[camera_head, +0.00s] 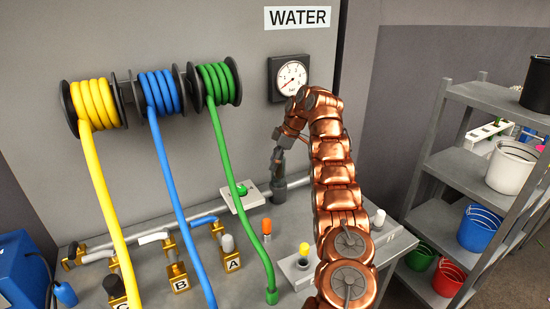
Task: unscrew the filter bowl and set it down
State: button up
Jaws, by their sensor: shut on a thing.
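My gripper (277,162) points down at the back of the bench, in front of the wall and below the pressure gauge. It is small and partly covered by my copper-coloured arm. At its fingertips is a dark grey cylinder (279,189), which looks like the filter bowl, at the right end of the grey pipe. My gripper appears shut on its upper part. I cannot tell from this view whether the bowl is still threaded in place.
Yellow, blue and green hoses (228,150) hang down at left. A shelf (470,95) with buckets stands at right.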

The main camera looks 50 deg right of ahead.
jog(key=shift+d+n+p, duration=0.1)
jog(key=shift+n+p, duration=0.3)
jog(key=shift+p, duration=0.1)
jog(key=shift+r+p, duration=0.2)
jog(key=shift+p, duration=0.2)
jog(key=shift+n+g+y+p, duration=0.3)
jog(key=shift+n+p, duration=0.5)
jog(key=shift+p, duration=0.85)
jog(key=shift+s+f+n+p, duration=0.1)
jog(key=shift+n+p, duration=0.2)
jog(key=shift+p, duration=0.25)
jog(key=o, duration=1.3)
jog(key=shift+f, duration=0.1)
jog(key=b, duration=0.3)
jog(key=shift+f+m, duration=0.3)
jog(key=shift+m, duration=0.1)
jog(key=m+b, duration=0.1)
jog(key=b, duration=0.3)
jog(key=shift+m, duration=0.3)
